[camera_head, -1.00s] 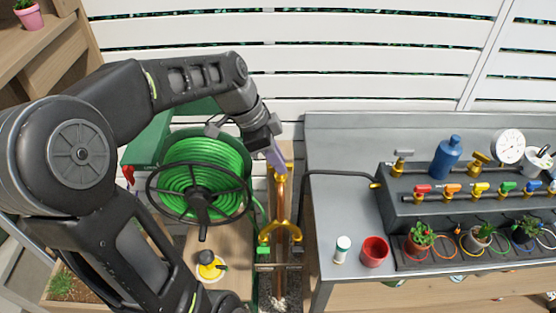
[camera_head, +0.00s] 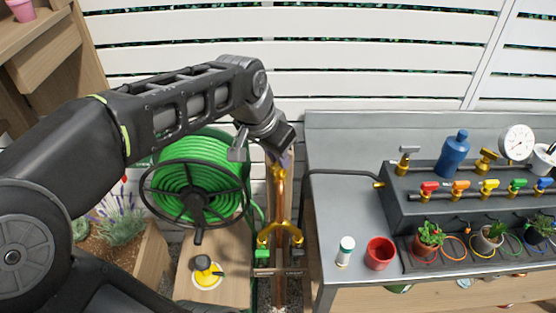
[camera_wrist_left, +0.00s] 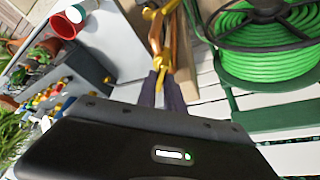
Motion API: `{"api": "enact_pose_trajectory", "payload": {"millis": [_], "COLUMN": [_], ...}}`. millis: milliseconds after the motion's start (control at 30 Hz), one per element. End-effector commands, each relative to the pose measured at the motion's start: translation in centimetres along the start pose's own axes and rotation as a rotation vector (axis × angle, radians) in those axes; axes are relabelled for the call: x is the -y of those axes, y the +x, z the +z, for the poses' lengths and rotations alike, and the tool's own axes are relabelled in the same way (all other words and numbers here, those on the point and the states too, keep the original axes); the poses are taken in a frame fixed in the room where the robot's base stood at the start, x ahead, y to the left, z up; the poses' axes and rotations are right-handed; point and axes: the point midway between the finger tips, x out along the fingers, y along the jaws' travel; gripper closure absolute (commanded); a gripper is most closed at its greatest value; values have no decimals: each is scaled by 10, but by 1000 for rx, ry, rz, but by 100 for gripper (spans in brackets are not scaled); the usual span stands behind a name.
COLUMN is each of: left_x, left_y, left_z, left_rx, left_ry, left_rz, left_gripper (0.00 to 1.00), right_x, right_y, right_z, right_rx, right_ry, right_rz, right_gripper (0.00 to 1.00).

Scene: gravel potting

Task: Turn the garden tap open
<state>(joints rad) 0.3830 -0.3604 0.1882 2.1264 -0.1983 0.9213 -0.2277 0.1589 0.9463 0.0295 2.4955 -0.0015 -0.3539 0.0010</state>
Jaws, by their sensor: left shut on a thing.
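The garden tap (camera_head: 281,182) is a copper and brass standpipe between the hose reel and the bench. A forked brass outlet (camera_head: 280,232) sits lower on it. My left gripper (camera_head: 279,158) is at the top of the pipe, shut on the tap. In the left wrist view, the purple-grey fingertips (camera_wrist_left: 162,84) close around the brass top end of the tap (camera_wrist_left: 157,45). The tap's handle is largely hidden by the fingers, so I cannot tell its angle. My right gripper is in neither view.
A green hose reel (camera_head: 196,178) stands close left of the pipe. The grey bench (camera_head: 335,205) is on the right, with a red cup (camera_head: 380,253), a white canister (camera_head: 345,250), a blue bottle (camera_head: 453,155) and a valve manifold with coloured handles. A white slatted fence is behind.

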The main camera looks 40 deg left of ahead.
Motion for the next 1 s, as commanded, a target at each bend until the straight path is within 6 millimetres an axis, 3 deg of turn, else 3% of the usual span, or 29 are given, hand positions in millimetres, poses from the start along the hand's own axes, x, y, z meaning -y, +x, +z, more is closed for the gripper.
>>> {"api": "enact_pose_trajectory", "payload": {"millis": [600,1000], "left_x": [-3,-4], "left_y": [2,1], "left_z": [0,-2], "left_rx": [0,0], "left_ry": [-507,-653], "left_rz": [-211,-270], "left_gripper": [100,100], "right_x": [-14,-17], "right_y": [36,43], "right_z": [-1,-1], "right_rx": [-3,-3], "right_ry": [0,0], "right_rz": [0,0], "right_gripper": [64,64]}}
